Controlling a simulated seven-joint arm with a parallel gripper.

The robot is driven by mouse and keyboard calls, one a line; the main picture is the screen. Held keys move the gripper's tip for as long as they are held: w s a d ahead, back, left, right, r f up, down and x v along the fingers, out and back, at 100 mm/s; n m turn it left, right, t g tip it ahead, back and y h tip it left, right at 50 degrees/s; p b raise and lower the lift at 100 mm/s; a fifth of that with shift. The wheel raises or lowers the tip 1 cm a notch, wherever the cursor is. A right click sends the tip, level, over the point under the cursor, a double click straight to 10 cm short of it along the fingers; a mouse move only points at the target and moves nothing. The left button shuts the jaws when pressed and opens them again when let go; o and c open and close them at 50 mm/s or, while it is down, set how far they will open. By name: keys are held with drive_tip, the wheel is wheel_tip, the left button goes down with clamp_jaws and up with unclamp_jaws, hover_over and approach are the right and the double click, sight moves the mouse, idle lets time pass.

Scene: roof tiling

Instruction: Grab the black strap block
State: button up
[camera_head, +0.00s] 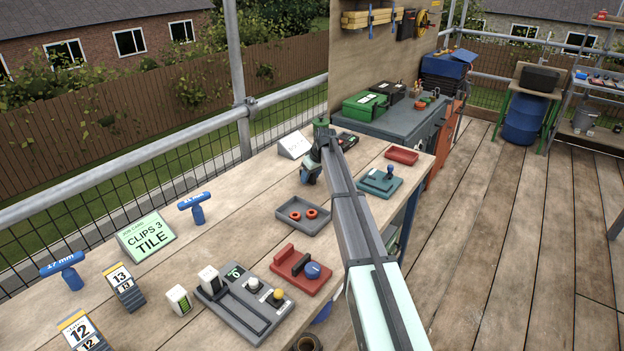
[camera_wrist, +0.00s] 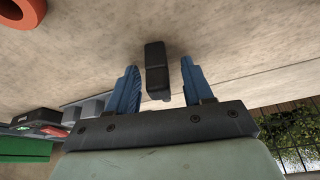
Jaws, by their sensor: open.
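The black strap block (camera_wrist: 156,62) shows in the wrist view as a small, dark, upright-looking block. It lies between the two blue fingers of my gripper (camera_wrist: 159,75), with a visible gap on each side. The fingers are apart and hold nothing. In the head view my gripper (camera_head: 311,172) is low over the far part of the wooden workbench (camera_head: 235,225). I cannot make out the block there; my arm and gripper probably cover it.
A grey tray with orange rings (camera_head: 303,215) lies in front of my gripper. A white sign (camera_head: 294,145) stands behind it. A teal stamp-like tool (camera_head: 380,182) and a red tray (camera_head: 402,155) are to the right. A green case (camera_head: 365,106) sits farther back.

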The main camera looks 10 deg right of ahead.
drive_tip(key=shift+c, duration=0.5)
clamp_jaws()
drive_tip(key=shift+r, duration=0.1)
